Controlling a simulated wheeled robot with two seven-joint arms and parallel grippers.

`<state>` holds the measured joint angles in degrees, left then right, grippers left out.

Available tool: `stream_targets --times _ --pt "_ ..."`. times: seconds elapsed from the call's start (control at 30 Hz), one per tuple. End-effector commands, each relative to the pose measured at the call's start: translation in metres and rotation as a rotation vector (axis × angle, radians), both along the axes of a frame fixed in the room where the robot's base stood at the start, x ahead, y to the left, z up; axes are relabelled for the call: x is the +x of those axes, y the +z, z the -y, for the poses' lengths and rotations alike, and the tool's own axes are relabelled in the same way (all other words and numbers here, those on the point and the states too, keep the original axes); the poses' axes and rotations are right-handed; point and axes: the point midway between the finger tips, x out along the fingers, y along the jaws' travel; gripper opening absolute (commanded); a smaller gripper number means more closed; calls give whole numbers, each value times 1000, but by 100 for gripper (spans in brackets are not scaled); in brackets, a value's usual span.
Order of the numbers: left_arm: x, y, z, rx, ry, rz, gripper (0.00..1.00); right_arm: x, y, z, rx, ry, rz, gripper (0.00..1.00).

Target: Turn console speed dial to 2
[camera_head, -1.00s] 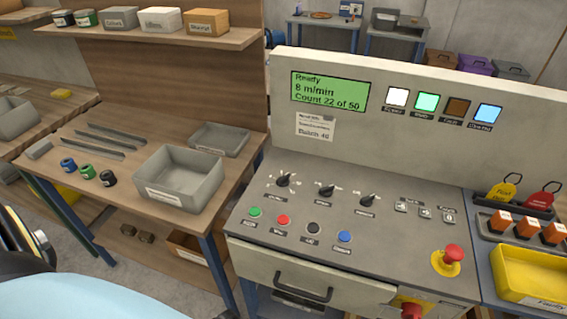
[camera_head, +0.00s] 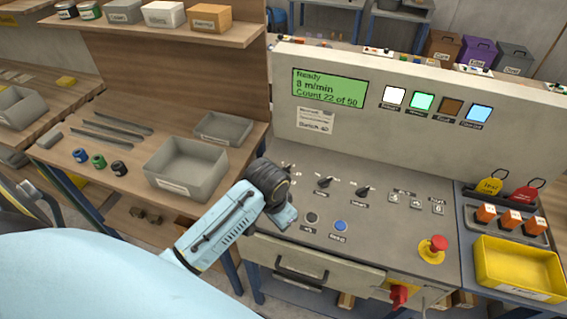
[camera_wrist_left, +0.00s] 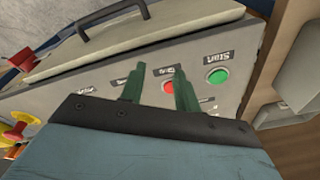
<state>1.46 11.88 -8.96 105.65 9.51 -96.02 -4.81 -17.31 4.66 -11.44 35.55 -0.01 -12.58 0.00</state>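The console panel (camera_head: 400,232) carries a row of black dials, the middle dial (camera_head: 325,182) and the right dial (camera_head: 363,191). The leftmost dial is largely hidden behind my left wrist. The dial labels are too small to read, so I cannot tell which is speed. My left gripper (camera_head: 285,215) is over the panel's left front part, covering the green and red buttons. In the left wrist view its green fingers (camera_wrist_left: 158,75) stand apart with nothing held, over the area of the red button (camera_wrist_left: 168,87) and green Start button (camera_wrist_left: 218,76). My right gripper is out of view.
The display (camera_head: 329,88) reads Ready, 8 m/min, Count 22 of 50. A black button (camera_head: 312,217), a blue button (camera_head: 340,226) and a red emergency stop (camera_head: 433,248) stand up from the panel. A grey bin (camera_head: 187,170) is on the left bench; a yellow tray (camera_head: 520,268) is at right.

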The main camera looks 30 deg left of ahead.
Motion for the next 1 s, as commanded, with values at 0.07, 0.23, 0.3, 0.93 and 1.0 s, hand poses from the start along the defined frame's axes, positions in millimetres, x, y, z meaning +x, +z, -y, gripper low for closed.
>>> stream_targets --times 0.07,0.23,0.3,0.93,1.0 --pt "21 5 -7 8 -2 -11 32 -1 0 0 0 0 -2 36" --pt "70 19 -27 20 5 -50 32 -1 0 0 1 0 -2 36" --pt "95 31 -40 24 14 -73 32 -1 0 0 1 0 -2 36" --pt "178 96 -95 -24 85 -166 32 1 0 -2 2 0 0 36" --pt "177 84 -94 -24 86 -166 32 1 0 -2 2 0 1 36"
